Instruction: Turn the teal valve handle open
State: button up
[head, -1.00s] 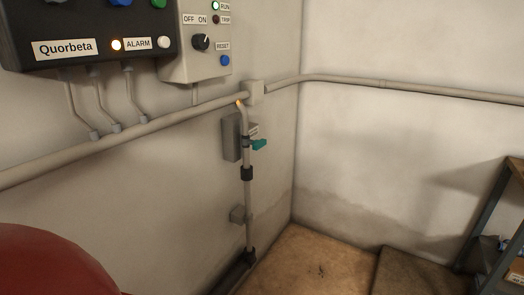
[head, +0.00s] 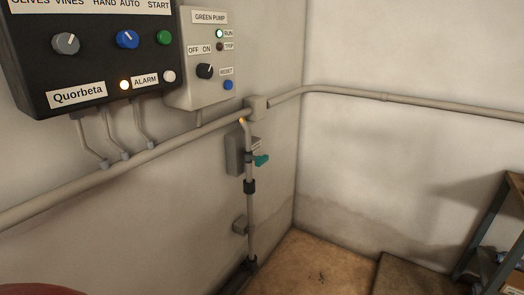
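The teal valve handle (head: 261,160) is small and sits on a thin vertical pipe (head: 250,205) near the room's corner. It sticks out to the right of the pipe. A grey box (head: 235,153) is on the wall just behind it, with a small label partly hidden beside the handle. At this distance I cannot tell the handle's exact angle to the pipe. My gripper is not in view.
A black Quorbeta panel (head: 92,70) and a grey green-pump box (head: 208,88) hang at upper left. A long pipe (head: 150,155) runs along the walls. A shelf (head: 490,225) stands at right. A raised slab (head: 410,278) lies beside the bare floor (head: 320,265).

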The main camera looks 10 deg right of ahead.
aim_at(260, 159)
jog(key=i+l, duration=0.3)
jog(key=i+l+u, duration=0.15)
jog(key=i+l, duration=0.15)
jog(key=l, duration=0.2)
jog(key=i+l, duration=0.3)
jog(key=l, duration=0.15)
jog(key=u, duration=0.05)
